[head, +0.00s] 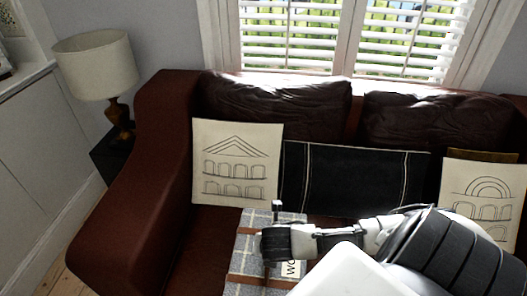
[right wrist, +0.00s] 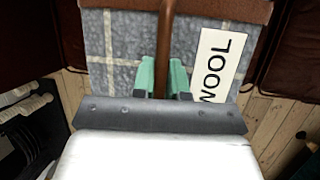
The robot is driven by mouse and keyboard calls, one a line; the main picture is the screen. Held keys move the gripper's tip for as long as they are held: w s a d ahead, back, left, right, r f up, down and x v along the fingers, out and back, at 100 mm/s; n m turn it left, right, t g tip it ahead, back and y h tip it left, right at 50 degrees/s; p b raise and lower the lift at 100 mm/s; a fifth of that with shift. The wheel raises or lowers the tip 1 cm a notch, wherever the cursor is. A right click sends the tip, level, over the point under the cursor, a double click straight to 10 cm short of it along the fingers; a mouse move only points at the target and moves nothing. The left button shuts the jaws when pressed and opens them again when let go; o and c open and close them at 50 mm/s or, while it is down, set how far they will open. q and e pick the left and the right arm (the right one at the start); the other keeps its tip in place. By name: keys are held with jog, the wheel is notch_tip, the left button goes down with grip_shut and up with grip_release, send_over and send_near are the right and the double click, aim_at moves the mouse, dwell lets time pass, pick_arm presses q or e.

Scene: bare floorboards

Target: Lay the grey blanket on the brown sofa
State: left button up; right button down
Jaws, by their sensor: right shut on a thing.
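The grey blanket (head: 252,262) is a folded checked bundle with brown straps and a white label reading WOOL. It shows over the seat of the brown sofa (head: 125,210) in the head view, partly hidden by my right arm. My right gripper (head: 268,243) is at the blanket. In the right wrist view, its green fingers (right wrist: 164,78) are shut on a brown strap of the blanket (right wrist: 110,55). I cannot tell whether the blanket touches the seat. My left gripper is not in view.
Two cream cushions with building drawings, left (head: 236,163) and right (head: 482,200), flank a dark cushion (head: 350,178) along the backrest. A lamp (head: 97,68) stands on a dark side table (head: 112,158) left of the sofa. Floorboards (right wrist: 270,120) show in the right wrist view.

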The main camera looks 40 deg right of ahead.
aim_at(242, 235)
jog(key=w+f, duration=0.2)
jog(key=w, duration=0.2)
jog(key=w+f+b, duration=0.1)
jog(key=w+f, duration=0.1)
jog(key=w, duration=0.1)
jog(key=w+f+b, duration=0.1)
jog(key=w+f, duration=0.1)
jog(key=w, duration=0.2)
jog(key=shift+w+a+f, duration=0.3)
jog(key=shift+w+f, duration=0.05)
jog(key=shift+f+b, duration=0.65)
jog(key=shift+f, duration=1.35)
jog(key=c, duration=1.5)
grip_release()
jog(key=shift+s+f, duration=0.15)
jog(key=shift+c, duration=0.2)
jog(key=o, duration=0.4)
jog(key=p+v, duration=0.3)
jog(key=v, duration=0.9)
jog(key=shift+a, duration=0.1)
